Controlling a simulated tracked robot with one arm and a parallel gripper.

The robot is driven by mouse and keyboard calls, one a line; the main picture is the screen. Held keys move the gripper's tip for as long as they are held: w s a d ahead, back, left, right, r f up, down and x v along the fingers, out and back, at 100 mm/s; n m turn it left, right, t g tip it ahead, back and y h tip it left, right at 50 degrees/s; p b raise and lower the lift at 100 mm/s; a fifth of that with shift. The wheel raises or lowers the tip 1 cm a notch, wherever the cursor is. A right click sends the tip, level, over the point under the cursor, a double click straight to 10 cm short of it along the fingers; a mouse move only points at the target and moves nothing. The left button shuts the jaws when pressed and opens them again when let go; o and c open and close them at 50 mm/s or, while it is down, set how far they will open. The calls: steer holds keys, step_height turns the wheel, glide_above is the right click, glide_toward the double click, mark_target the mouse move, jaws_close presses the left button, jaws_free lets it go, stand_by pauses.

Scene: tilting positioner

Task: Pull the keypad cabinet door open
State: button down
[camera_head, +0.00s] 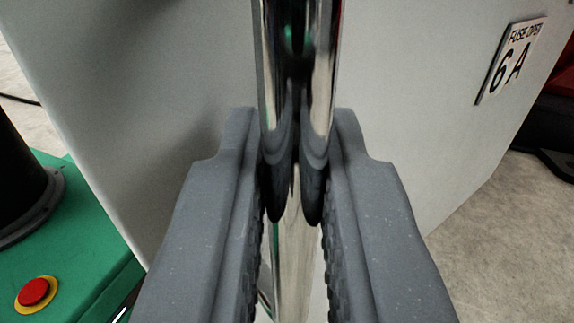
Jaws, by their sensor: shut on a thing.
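My gripper (296,200) has its two grey, ridged fingers closed on a shiny chrome bar handle (297,70). The handle runs from the top edge of the view down between the fingers, and part of it shows below them. Behind it is a flat light grey cabinet panel (160,90), which looks like the cabinet door. My fingers hide the middle of the panel. No keypad shows in this view, and the door's hinge cannot be made out.
A plate with black lettering and "6 A" (511,60) is on the panel at the right. At lower left is a green surface (75,255) with a red button on a yellow ring (35,292) and a black cylinder (20,180). Bare floor (510,240) shows at lower right.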

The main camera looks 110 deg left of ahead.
mark_target(325, 3)
steer(key=c, duration=1.5)
jaws_free()
steer(key=shift+w+a, duration=0.2)
steer(key=shift+a, duration=0.05)
steer(key=shift+c, duration=0.2)
steer(key=shift+s+d, duration=0.1)
steer(key=shift+d+r, duration=0.1)
steer(key=shift+r, duration=0.05)
step_height(325, 3, up, 4)
steer(key=shift+f+p, duration=0.1)
steer(key=shift+p, duration=0.85)
steer(key=s+p, duration=0.3)
steer(key=s, duration=1.3)
steer(key=shift+a+r, duration=0.4)
jaws_close()
